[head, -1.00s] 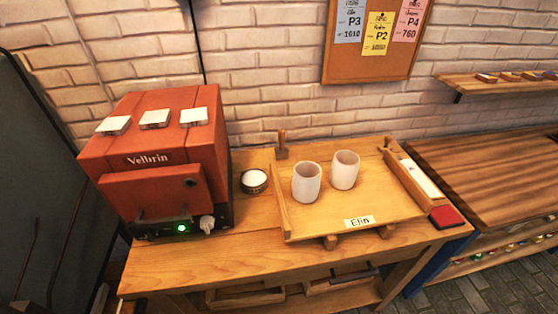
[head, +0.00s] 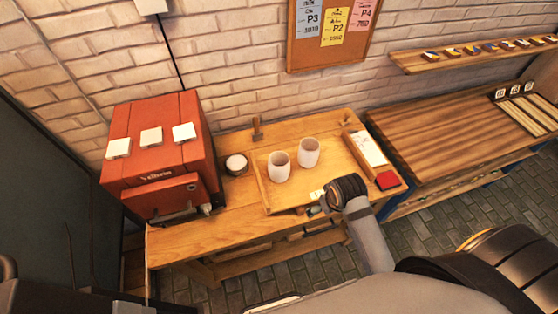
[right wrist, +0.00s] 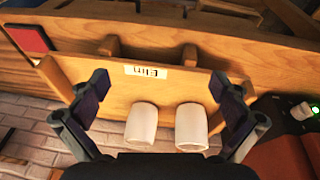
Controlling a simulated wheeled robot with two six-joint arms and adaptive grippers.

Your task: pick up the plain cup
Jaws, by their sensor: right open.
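Two white cups stand upright on the wooden tray (head: 264,196), a left cup (head: 279,166) and a right cup (head: 308,152). Both look unmarked from here, so I cannot tell which is the plain one. In the right wrist view, turned about, the left cup (right wrist: 191,127) is at right and the right cup (right wrist: 142,123) at left. My right gripper (right wrist: 158,80) is open and empty, and the cups show beyond its fingers, apart from them. In the head view its wrist is over the tray's front edge, largely hiding the fingers. My left gripper is not in view.
A red kiln-like machine (head: 158,150) stands left of the tray, with a small round pot (head: 236,164) between. A red pad (head: 387,180) lies at the table's front right. A wooden counter (head: 450,130) adjoins at right. The tray's label (right wrist: 146,71) reads Elin or similar.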

